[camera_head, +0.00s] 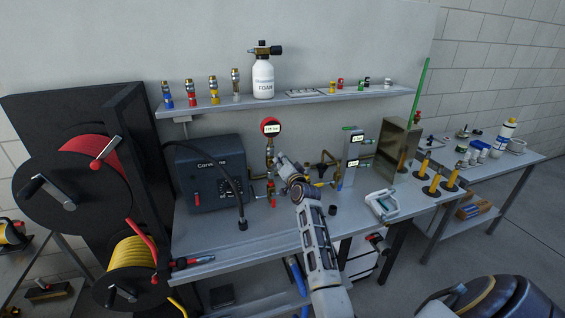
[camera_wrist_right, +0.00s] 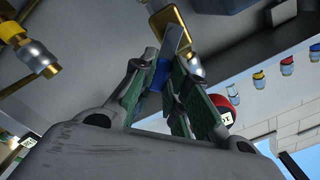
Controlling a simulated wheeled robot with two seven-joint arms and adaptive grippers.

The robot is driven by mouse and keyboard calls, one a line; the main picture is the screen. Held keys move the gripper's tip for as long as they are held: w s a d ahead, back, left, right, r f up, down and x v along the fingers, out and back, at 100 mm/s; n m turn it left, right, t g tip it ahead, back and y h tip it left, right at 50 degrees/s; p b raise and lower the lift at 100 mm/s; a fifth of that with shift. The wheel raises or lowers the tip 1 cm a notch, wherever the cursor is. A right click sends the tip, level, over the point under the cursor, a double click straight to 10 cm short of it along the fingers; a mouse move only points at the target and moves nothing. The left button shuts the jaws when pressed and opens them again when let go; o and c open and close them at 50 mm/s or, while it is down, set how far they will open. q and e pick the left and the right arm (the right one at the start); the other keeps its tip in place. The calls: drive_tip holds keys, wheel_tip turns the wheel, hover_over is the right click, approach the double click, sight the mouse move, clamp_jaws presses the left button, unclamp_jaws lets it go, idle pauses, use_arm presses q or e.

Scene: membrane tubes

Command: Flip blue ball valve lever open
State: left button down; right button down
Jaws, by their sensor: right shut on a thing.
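My right gripper (camera_head: 282,160) reaches the brass pipework on the wall side of the bench in the head view. In the right wrist view the right gripper (camera_wrist_right: 160,80) has its green-padded fingers closed on a blue piece (camera_wrist_right: 158,74), which appears to be the blue ball valve lever. A flat silvery part extends beyond the fingertips beside a brass fitting (camera_wrist_right: 187,62). In the head view the gripper and wrist hide the blue lever, and its angle to the pipe cannot be told. My left gripper is not in view.
A red gauge (camera_head: 270,126) rises above the pipework, and a red lever (camera_head: 273,202) hangs below. The grey control box (camera_head: 212,172) is at left, with flow meters (camera_head: 352,158) and a brass box (camera_head: 398,151) at right. The shelf (camera_head: 300,97) is above.

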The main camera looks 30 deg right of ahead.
sight(272, 155)
drive_tip(key=shift+w+a+r+n+h, duration=0.2)
drive_tip(key=shift+a+n, duration=0.3)
drive_tip(key=shift+n, duration=1.05)
drive_tip(key=shift+w+a+r+n, duration=0.1)
drive_tip(key=shift+a+r+n, duration=0.3)
drive_tip(key=shift+n, duration=1.1)
drive_tip(key=shift+w+a+r+n+h, duration=0.1)
drive_tip(key=shift+a+n, duration=0.55)
drive_tip(key=shift+n, duration=0.9)
drive_tip(key=c, duration=1.4)
unclamp_jaws()
